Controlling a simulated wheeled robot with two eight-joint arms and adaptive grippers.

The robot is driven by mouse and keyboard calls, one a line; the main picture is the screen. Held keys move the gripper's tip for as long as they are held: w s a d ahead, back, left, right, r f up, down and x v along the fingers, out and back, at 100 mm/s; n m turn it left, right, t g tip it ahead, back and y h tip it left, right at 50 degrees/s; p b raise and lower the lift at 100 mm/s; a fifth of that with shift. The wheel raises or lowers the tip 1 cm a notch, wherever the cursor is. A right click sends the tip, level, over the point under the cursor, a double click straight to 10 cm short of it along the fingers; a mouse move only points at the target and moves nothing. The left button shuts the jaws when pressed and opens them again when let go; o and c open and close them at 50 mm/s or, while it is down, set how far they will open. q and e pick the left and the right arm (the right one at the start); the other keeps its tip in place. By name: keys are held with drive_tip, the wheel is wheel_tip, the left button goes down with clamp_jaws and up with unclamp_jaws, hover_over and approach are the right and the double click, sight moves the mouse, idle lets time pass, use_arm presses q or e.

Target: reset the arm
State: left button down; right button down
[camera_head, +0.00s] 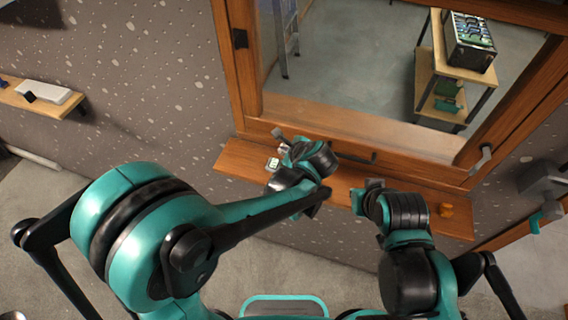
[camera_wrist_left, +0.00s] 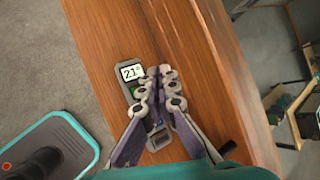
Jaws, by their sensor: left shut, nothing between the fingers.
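My left gripper (camera_head: 284,172) is over the wooden window sill (camera_head: 238,158), with its fingers together and nothing held. In the left wrist view its fingertips (camera_wrist_left: 160,76) are close beside a grey handheld device (camera_wrist_left: 124,58) with a lit display reading about 21. The fingers cover part of the device, so I cannot tell whether they touch it. The device's display also shows in the head view (camera_head: 272,163). My right gripper (camera_head: 368,188) is at the sill's middle; its fingers are too small and partly hidden to judge.
A wood-framed window (camera_head: 243,70) rises behind the sill, with a grey handle (camera_head: 481,160) at its right. A wall shelf (camera_head: 40,104) holds a white box (camera_head: 44,91) at left.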

use_arm(q)
drive_tip(key=shift+a, duration=0.1)
idle(0.4)
drive_tip(key=a+n+b, duration=0.1)
drive_tip(key=a, duration=0.1)
drive_tip(key=s+a+f+n+b, duration=0.1)
drive_tip(key=b, duration=0.1)
drive_tip(key=s+a+f+n+g+b, duration=0.1)
drive_tip(key=a+n+b, duration=0.1)
drive_tip(key=shift+s+a+f+h, duration=0.15)
drive_tip(key=shift+s+a+h, duration=0.05)
drive_tip(key=shift+a+h, duration=0.1)
drive_tip(key=s+a+f+n+h+b, duration=0.1)
drive_tip(key=s+a+f+n+b, duration=0.4)
drive_tip(key=s+a+n+b, duration=0.1)
drive_tip(key=s+a+f+n+h+b, duration=0.2)
drive_tip(key=s+a+f+n+b, duration=0.4)
drive_tip(key=s+n+b, duration=0.2)
drive_tip(key=s+n, duration=0.2)
drive_tip(key=n, duration=0.2)
drive_tip(key=shift+a, duration=0.15)
